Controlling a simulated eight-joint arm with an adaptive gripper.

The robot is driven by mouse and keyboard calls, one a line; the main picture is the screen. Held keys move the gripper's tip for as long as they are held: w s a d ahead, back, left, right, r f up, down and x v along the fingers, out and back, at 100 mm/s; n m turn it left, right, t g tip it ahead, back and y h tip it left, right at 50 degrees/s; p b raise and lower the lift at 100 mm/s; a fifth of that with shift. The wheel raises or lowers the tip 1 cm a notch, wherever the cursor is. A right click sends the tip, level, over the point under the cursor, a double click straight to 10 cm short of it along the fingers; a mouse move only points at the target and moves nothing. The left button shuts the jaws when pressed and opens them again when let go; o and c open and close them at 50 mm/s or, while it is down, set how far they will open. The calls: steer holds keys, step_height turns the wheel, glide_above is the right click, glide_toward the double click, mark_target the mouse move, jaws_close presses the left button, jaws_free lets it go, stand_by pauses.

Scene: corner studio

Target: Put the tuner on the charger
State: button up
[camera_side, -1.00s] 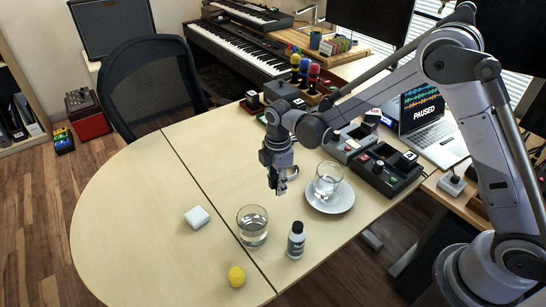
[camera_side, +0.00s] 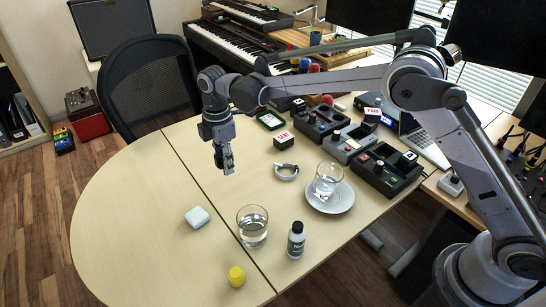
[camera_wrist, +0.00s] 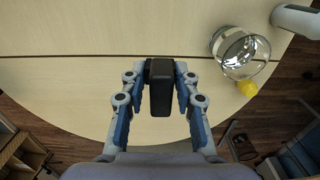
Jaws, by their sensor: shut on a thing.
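My gripper (camera_side: 226,168) is above the left-middle of the pale table, near the seam. In the wrist view my gripper (camera_wrist: 160,95) is shut on a dark rectangular block (camera_wrist: 160,99), gripped between its two blue-grey fingers. The block has no visible markings, so I cannot confirm it is the tuner. In the side view the fingers mostly hide it. Three dock-like units stand at the table's right side: a black one (camera_side: 311,128), a grey one (camera_side: 350,151) and another black one (camera_side: 379,181). I cannot tell which is the charger.
A water glass (camera_side: 252,233), a bottle (camera_side: 296,241), a yellow item (camera_side: 236,276) and a white case (camera_side: 197,217) stand toward the front. A cup sits on a saucer (camera_side: 338,207). A cable ring (camera_side: 286,172), a labelled block (camera_side: 284,140) and a small screened device (camera_side: 270,120) lie behind.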

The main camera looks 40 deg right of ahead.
glide_above(196, 214)
step_height(196, 214, down, 6)
steer(key=shift+f, duration=2.3)
steer(key=shift+f, duration=0.1)
steer(key=o, duration=1)
steer(key=shift+c, duration=0.2)
